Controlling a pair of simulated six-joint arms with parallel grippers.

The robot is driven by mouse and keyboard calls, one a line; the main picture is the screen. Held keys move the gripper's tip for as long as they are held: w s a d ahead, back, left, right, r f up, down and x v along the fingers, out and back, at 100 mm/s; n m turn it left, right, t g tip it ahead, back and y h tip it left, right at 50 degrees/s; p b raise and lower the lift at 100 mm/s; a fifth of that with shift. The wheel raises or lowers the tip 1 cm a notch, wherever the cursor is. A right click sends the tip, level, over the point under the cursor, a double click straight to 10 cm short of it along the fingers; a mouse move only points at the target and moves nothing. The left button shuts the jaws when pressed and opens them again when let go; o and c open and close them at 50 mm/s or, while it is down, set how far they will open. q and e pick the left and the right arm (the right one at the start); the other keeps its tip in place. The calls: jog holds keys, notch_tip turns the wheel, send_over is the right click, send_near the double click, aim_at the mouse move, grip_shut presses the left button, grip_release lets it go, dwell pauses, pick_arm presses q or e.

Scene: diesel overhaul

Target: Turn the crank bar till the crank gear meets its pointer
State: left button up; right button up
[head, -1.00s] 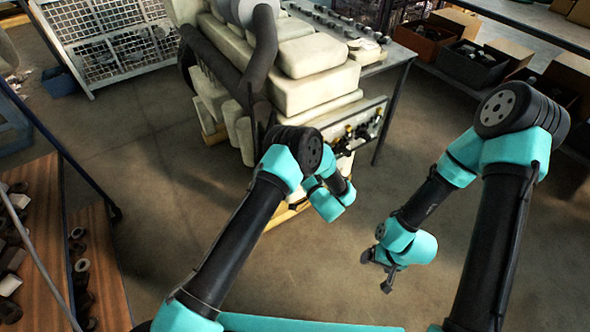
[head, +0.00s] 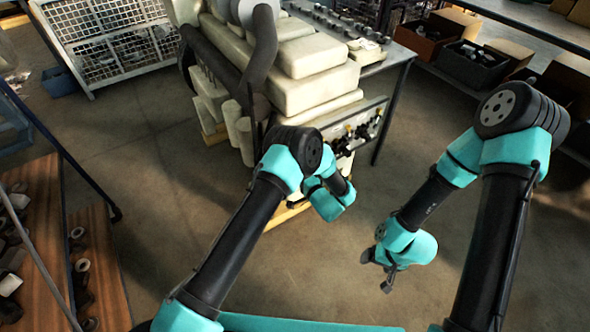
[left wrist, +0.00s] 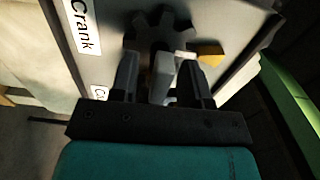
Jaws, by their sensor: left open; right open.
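In the left wrist view, the dark toothed crank gear (left wrist: 160,33) sits on a grey panel beside a "Crank" label (left wrist: 84,25). A yellow pointer (left wrist: 210,54) lies just right of the gear. A pale grey bar (left wrist: 163,78), apparently the crank bar, stands between the fingers of my left gripper (left wrist: 160,72). The gripper is open around it; gaps show on both sides. In the head view, my left arm hides the gripper and crank gear. My right gripper (head: 376,273) is open and empty above the floor, away from the engine.
The cream engine (head: 318,84) stands at centre back, with a workbench (head: 400,54) behind it. A white mesh crate (head: 110,45) is at the back left. A wooden surface with metal parts (head: 100,262) lies at left. Bare floor surrounds my right gripper.

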pick_arm(q)
jog(key=v, duration=0.7)
dwell(0.6)
jog(key=s+a+f+n+g+h, duration=0.2)
jog(key=s+a+n+g+h, duration=0.2)
jog(key=a+h, duration=0.25)
jog(key=s+a+f+n+g+h, duration=0.25)
jog(key=s+a+g+h, duration=0.2)
jog(key=a, duration=0.35)
jog(key=s+a+r+n+g+h, duration=0.1)
jog(key=s+a, duration=0.3)
jog(key=s, duration=0.4)
jog(key=s+a+r+n+g+h, duration=0.1)
jog(key=s+a+n+g+h, duration=0.2)
jog(key=s, duration=0.6)
jog(key=shift+a+n+g, duration=0.45)
jog(key=shift+a+n, duration=0.05)
jog(key=shift+n, duration=0.15)
